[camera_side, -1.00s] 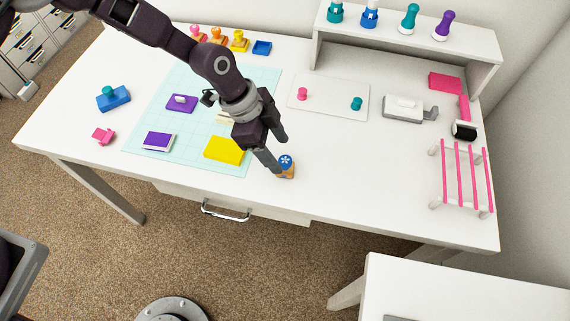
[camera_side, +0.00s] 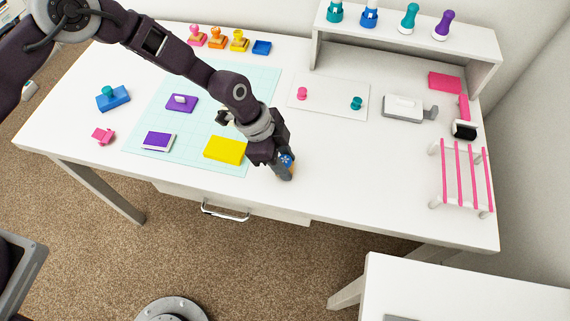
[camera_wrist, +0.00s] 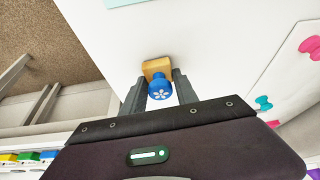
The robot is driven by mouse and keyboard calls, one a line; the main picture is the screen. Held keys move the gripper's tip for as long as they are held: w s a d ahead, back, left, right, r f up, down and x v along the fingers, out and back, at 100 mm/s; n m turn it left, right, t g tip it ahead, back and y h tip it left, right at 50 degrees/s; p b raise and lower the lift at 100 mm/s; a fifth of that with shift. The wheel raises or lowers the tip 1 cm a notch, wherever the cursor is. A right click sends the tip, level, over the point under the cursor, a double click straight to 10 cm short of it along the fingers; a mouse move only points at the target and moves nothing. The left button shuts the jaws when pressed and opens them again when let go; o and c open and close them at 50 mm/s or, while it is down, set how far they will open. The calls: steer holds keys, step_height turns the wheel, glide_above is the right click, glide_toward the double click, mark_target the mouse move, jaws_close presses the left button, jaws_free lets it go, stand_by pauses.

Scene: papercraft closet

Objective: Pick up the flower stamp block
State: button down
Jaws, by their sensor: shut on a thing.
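The flower stamp block has a blue round top with a white flower mark and a wooden base; it stands near the table's front edge in the side view (camera_side: 287,162). In the wrist view the stamp block (camera_wrist: 159,88) sits between my two fingers, its wooden base beyond the blue top. My gripper (camera_side: 284,170) points down over it and is shut on it. In the wrist view my gripper (camera_wrist: 160,92) has one finger on each side of the block. Part of the block is hidden by a finger in the side view.
A yellow block (camera_side: 225,150) lies left of my gripper on the pale cutting mat (camera_side: 205,85). A white sheet (camera_side: 328,98) with pink and teal knobs lies behind. A pink-barred rack (camera_side: 463,178) stands at the right. The table between is clear.

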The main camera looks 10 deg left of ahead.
mark_target(285, 159)
step_height(285, 159, up, 10)
steer(key=shift+r, duration=0.1)
steer(key=c, duration=1.8)
jaws_free()
jaws_close()
